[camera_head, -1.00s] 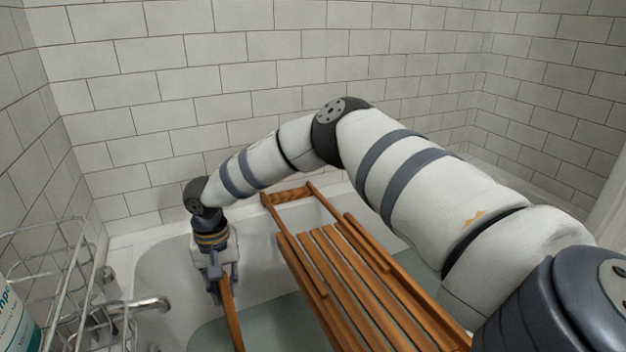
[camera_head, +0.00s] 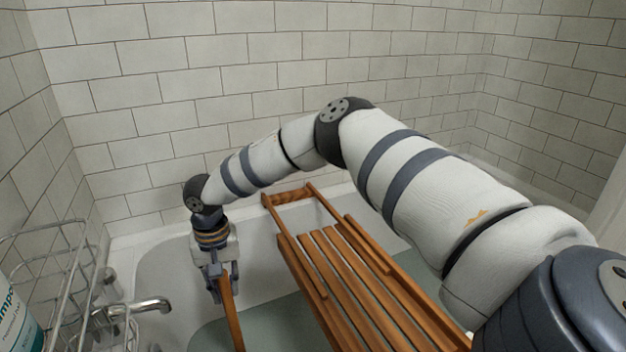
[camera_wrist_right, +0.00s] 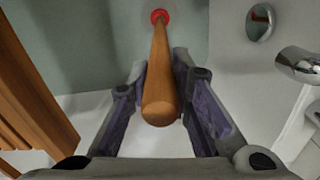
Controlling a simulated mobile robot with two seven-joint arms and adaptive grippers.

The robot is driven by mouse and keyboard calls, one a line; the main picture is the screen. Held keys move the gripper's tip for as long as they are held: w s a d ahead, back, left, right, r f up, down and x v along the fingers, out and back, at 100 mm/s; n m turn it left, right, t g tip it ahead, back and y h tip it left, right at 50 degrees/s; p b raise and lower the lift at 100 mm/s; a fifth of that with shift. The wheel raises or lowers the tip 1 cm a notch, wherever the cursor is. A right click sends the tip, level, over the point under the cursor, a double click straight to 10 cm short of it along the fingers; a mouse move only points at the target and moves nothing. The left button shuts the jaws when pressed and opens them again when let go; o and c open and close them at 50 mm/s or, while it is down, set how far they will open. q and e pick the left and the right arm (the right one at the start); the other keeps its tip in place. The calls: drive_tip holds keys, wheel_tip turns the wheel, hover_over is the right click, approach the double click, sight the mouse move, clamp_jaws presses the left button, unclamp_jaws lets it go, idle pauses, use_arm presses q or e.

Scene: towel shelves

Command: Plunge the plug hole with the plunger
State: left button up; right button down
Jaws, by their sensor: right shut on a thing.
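My right gripper (camera_head: 222,292) is shut on the wooden handle of the plunger (camera_head: 232,322), low inside the bathtub (camera_head: 176,268). In the right wrist view, the plunger handle (camera_wrist_right: 160,82) runs between the fingers of the right gripper (camera_wrist_right: 160,66). A small part of its red cup (camera_wrist_right: 159,16) shows at the far end, over the greenish water. The plug hole cannot be made out in either view. I cannot tell whether the cup touches the tub floor. My left gripper is not in view.
A slatted wooden bath rack (camera_head: 345,280) lies across the tub, right of the plunger. A metal faucet (camera_head: 150,305) and a wire shelf (camera_head: 60,270) with a bottle (camera_head: 18,318) stand at the left. A round metal plate (camera_wrist_right: 260,22) is on the tub wall. Tiled walls enclose the tub.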

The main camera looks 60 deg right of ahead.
drive_tip(key=shift+s+f+b, duration=0.15)
drive_tip(key=shift+f+b, duration=0.2)
drive_tip(key=shift+f, duration=0.55)
use_arm(q)
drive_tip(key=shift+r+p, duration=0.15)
drive_tip(key=shift+p, duration=0.5)
use_arm(e)
drive_tip(key=shift+r, duration=1.15)
idle(1.3)
use_arm(q)
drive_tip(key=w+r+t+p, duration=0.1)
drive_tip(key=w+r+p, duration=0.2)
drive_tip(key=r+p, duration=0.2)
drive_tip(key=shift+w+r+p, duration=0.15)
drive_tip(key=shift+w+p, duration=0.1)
drive_tip(key=shift+p, duration=0.1)
use_arm(e)
drive_tip(key=shift+r, duration=6.15)
